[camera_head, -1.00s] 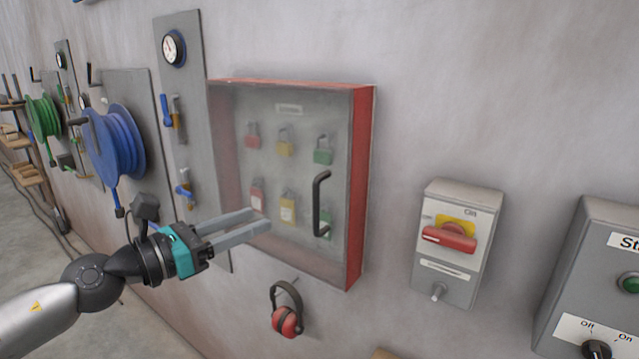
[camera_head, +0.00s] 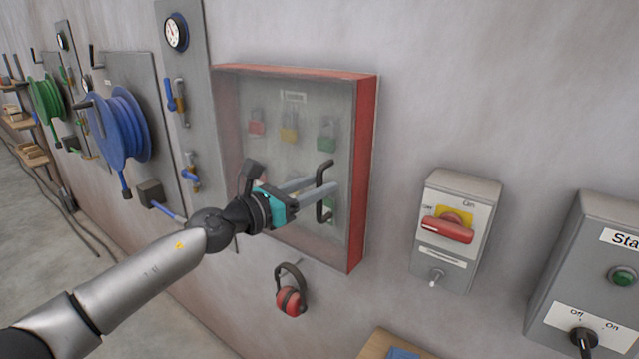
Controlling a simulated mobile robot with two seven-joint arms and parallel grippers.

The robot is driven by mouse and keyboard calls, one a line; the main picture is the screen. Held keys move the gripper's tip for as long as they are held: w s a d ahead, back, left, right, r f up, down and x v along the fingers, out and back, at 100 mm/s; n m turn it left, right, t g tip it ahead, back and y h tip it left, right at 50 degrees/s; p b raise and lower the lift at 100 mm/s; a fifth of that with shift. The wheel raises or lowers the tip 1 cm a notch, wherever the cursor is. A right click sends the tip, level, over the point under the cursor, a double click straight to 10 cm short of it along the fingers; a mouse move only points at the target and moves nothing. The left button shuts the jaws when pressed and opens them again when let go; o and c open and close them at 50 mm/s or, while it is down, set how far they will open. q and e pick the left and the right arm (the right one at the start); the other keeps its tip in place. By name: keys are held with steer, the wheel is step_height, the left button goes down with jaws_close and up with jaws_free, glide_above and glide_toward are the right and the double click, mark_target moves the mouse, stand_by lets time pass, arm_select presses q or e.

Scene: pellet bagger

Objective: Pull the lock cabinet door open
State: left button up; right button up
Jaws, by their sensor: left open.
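The lock cabinet (camera_head: 362,160) is a red wall box with a clear door (camera_head: 275,90), which is shut. Several red, yellow and green padlocks hang inside it, and the lower ones are partly hidden by my gripper. A black vertical handle (camera_head: 324,167) is on the right side of the door. My left gripper (camera_head: 333,186) is open, with its two grey fingers reaching right to the handle. The fingertips appear one above the other at the handle's middle; I cannot tell whether they touch it. My right gripper is not in view.
Red ear muffs (camera_head: 290,300) hang below the cabinet. A grey switch box with a red rotary handle (camera_head: 447,230) and a control box (camera_head: 590,270) are to the right. A blue hose reel (camera_head: 122,128) and gauge panel (camera_head: 200,110) are to the left.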

arm_select(q)
steer(key=shift+w+d, duration=0.3)
steer(key=shift+d, duration=0.05)
jaws_close()
stand_by(1.3)
